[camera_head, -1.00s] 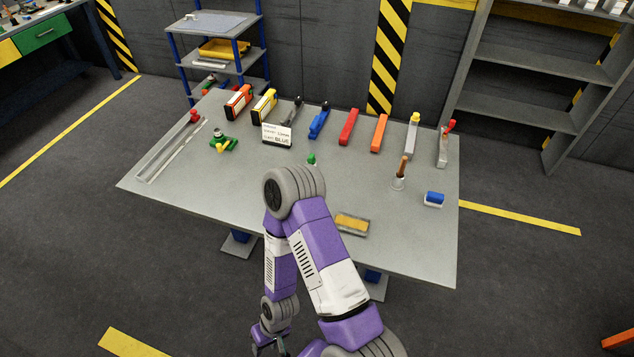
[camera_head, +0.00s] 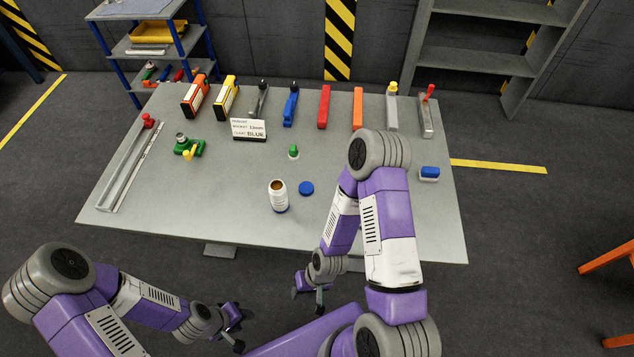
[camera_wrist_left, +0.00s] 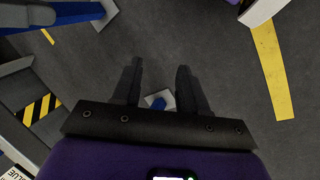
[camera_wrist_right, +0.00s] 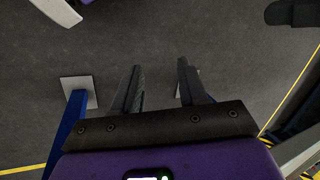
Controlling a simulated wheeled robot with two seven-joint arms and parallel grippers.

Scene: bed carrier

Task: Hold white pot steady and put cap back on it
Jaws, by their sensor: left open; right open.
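The white pot (camera_head: 279,197) stands upright and uncapped near the front middle of the grey table, with a brown inside at its mouth. The round blue cap (camera_head: 306,188) lies on the table just right of the pot, apart from it. My left gripper (camera_head: 238,328) is open and empty, in front of the table's front edge and below the pot in the head view. My right gripper (camera_head: 307,300) is open and empty, also in front of the table edge. Both wrist views show spread, empty fingers, left (camera_wrist_left: 157,85) and right (camera_wrist_right: 160,80), over the floor.
The grey table (camera_head: 130,205) has a row of coloured tools along its back. A small green-topped item (camera_head: 293,151) stands behind the cap. A green device (camera_head: 189,147) and a sign (camera_head: 248,129) are further left. My right arm covers the table's right front.

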